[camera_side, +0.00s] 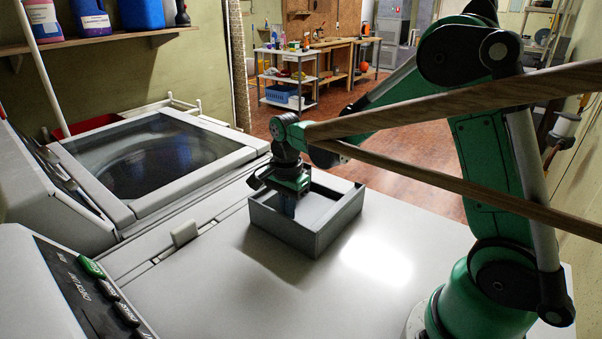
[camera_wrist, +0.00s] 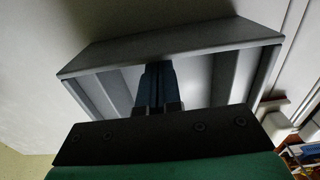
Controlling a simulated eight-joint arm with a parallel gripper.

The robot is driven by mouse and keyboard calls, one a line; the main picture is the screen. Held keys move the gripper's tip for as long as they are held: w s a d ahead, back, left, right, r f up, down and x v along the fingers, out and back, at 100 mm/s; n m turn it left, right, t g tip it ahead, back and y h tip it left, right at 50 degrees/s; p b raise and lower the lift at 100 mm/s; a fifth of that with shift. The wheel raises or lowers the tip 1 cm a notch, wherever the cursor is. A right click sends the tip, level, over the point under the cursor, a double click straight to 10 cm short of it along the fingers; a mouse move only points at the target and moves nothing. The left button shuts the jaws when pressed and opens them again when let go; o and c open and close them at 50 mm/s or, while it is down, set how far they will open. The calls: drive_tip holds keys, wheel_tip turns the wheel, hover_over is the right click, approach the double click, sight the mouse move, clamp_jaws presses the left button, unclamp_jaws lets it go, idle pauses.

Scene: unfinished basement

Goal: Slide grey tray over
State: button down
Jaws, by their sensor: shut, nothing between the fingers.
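The grey tray (camera_side: 285,228) is a shallow open box on the white appliance top, near its back edge. My gripper (camera_side: 288,212) points down over the left part of the tray, with its fingers inside the walls. In the wrist view, the shut blue-grey fingers (camera_wrist: 157,70) reach in front of one tray wall (camera_wrist: 200,38). They hold nothing. I cannot tell whether the fingertips touch that wall or the tray floor. The hand hides part of the tray's inside.
A washer (camera_side: 150,160) with a glass lid stands to the left. A control panel (camera_side: 85,290) is at the lower left. The white top (camera_side: 230,300) in front of the tray is clear. Wooden bars (camera_side: 440,180) cross the foreground at right.

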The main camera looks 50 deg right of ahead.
drive_tip(key=shift+a, duration=0.1)
drive_tip(key=a, duration=1)
drive_tip(key=shift+a, duration=0.1)
